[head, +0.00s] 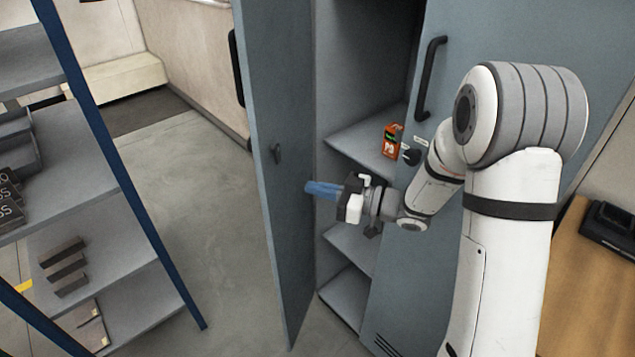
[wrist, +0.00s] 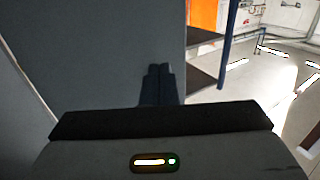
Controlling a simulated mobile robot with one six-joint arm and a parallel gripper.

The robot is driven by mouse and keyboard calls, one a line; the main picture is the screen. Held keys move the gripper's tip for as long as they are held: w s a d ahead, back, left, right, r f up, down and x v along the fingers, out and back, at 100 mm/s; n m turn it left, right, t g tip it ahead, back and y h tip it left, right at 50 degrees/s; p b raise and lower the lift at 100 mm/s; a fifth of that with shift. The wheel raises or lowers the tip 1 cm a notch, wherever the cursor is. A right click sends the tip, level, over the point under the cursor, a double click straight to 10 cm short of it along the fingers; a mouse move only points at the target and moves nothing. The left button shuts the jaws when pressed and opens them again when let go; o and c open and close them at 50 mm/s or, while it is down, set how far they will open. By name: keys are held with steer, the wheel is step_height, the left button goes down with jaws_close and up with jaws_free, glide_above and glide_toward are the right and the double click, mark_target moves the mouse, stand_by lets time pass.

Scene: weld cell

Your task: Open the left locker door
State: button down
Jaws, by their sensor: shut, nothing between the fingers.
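The left locker door (head: 280,90) stands swung well out from the grey locker, showing its inner face. Its black handle (head: 237,70) shows past the far edge, and a small latch (head: 276,153) is on the inner face. My gripper (head: 309,187) is shut and empty, its blue fingers pointing left at the inner face, below the latch. I cannot tell if they touch the door. In the wrist view, the shut dark fingers (wrist: 159,85) show against a grey panel (wrist: 95,50), which looks like this door.
The right locker door (head: 470,40) is closed, with a black handle (head: 429,80). An orange item (head: 391,140) sits on an inner locker shelf (head: 360,145). A blue-posted rack (head: 120,165) stands at left. Floor (head: 205,175) is clear between rack and door.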

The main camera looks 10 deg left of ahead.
mark_target(274, 179)
steer(key=a, duration=0.2)
steer(key=w+a, duration=0.1)
steer(key=a, duration=0.2)
steer(key=a+p, duration=0.1)
steer(key=a, duration=0.1)
steer(key=shift+w+a, duration=0.3)
steer(key=shift+d, duration=0.1)
